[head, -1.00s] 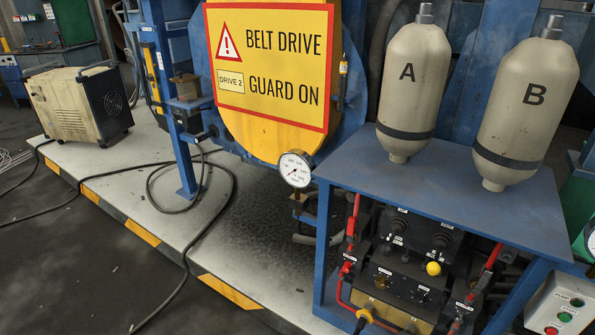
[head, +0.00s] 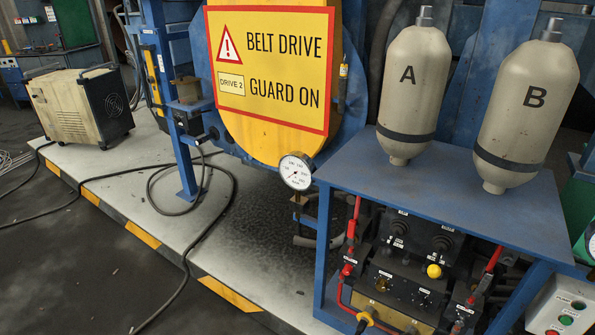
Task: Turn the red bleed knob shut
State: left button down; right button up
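A manifold panel (head: 402,272) with black knobs, small labels and a yellow knob (head: 434,271) sits under the blue bench (head: 440,190). Several red parts show around it: a red fitting (head: 347,269) on the left, a red pipe piece (head: 494,259) on the right, and a small red piece (head: 456,328) at the bottom edge. The labels are too small to read, so I cannot tell which red part is the bleed knob or how far it is turned. Neither of my grippers is in view.
Two beige cylinders, A (head: 412,85) and B (head: 525,110), stand on the bench. A gauge (head: 296,171) is at its left corner. A button box (head: 562,308) is at lower right. Black cables (head: 184,264) cross the floor near a welder-like box (head: 82,105).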

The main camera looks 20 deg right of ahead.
aim_at(348, 269)
jog(key=i+l+z, duration=0.1)
jog(key=z, duration=1.45)
jog(key=i+j, duration=0.15)
jog(key=j, duration=0.3)
jog(key=i+j, duration=0.1)
jog(key=j, duration=0.3)
jog(key=i+j+z, duration=0.1)
jog(key=j, duration=0.35)
jog(key=i+j, duration=0.15)
jog(key=j, duration=0.25)
jog(key=i+j+z, duration=0.1)
jog(key=j, duration=0.35)
